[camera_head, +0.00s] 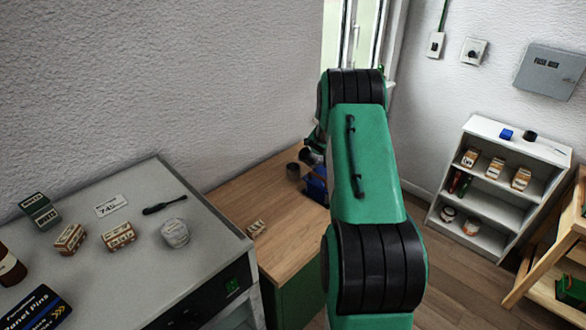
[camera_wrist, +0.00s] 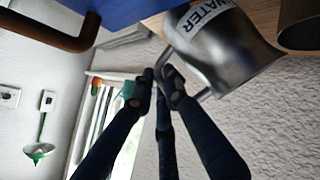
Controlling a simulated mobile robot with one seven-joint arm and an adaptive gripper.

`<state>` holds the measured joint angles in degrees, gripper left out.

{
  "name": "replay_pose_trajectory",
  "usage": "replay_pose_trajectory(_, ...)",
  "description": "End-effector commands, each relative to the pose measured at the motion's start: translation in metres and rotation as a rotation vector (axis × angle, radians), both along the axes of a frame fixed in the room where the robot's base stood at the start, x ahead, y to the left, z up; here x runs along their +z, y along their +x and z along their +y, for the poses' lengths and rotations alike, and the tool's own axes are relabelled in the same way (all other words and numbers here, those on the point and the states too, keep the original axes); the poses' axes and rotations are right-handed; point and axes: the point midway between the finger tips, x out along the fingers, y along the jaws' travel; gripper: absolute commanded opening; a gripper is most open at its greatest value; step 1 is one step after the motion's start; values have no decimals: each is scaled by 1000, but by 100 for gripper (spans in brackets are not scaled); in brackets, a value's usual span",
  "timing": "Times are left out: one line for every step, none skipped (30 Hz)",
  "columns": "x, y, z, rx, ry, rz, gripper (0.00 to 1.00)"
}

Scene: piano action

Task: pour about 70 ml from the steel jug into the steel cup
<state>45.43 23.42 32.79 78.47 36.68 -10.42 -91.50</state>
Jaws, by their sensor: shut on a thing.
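The steel jug (camera_wrist: 220,50), labelled WATER, fills the upper right of the wrist view. My gripper (camera_wrist: 163,88) is shut on its handle, with dark fingers on either side. The steel cup (camera_wrist: 300,27) is beside the jug at the right edge of the wrist view, partly cut off. In the head view the cup looks like the small dark cylinder (camera_head: 293,171) on the wooden top. The jug (camera_head: 307,156) is just behind it, partly hidden by my arm. Any liquid inside is hidden, and I cannot tell how far the jug tilts.
A blue object (camera_head: 316,188) stands close by on the wooden worktop (camera_head: 262,200); a brown handle (camera_wrist: 55,32) shows beside it in the wrist view. The grey counter (camera_head: 130,255) at left carries several boxes. The wall and window are close behind.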

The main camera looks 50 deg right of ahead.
Motion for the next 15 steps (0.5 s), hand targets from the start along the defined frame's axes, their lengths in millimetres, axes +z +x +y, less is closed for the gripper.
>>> replay_pose_trajectory(-1, 0, -1, 0, 5, -5, 0)
replay_pose_trajectory(-1, 0, -2, 1, 8, -6, 0)
replay_pose_trajectory(-1, 0, -3, 2, 15, -9, 0)
replay_pose_trajectory(-2, 0, -3, 2, 20, -11, 0)
replay_pose_trajectory(-2, 0, -3, 1, 27, -15, 0)
replay_pose_trajectory(-3, 0, -4, 2, 35, -19, 0)
replay_pose_trajectory(-3, -1, -5, 2, 41, -20, 0)
replay_pose_trajectory(-4, -1, -5, 2, 49, -23, 0)
replay_pose_trajectory(-4, -2, -6, 1, 58, -28, 0)
replay_pose_trajectory(-5, -2, -7, 1, 66, -29, 0)
replay_pose_trajectory(-5, -2, -7, 2, 71, -32, 0)
replay_pose_trajectory(-6, -2, -8, 1, 77, -35, 0)
replay_pose_trajectory(-6, -2, -8, 1, 83, -37, 0)
replay_pose_trajectory(-7, -3, -8, 2, 87, -38, 0)
replay_pose_trajectory(-7, -3, -9, 3, 94, -41, 0)
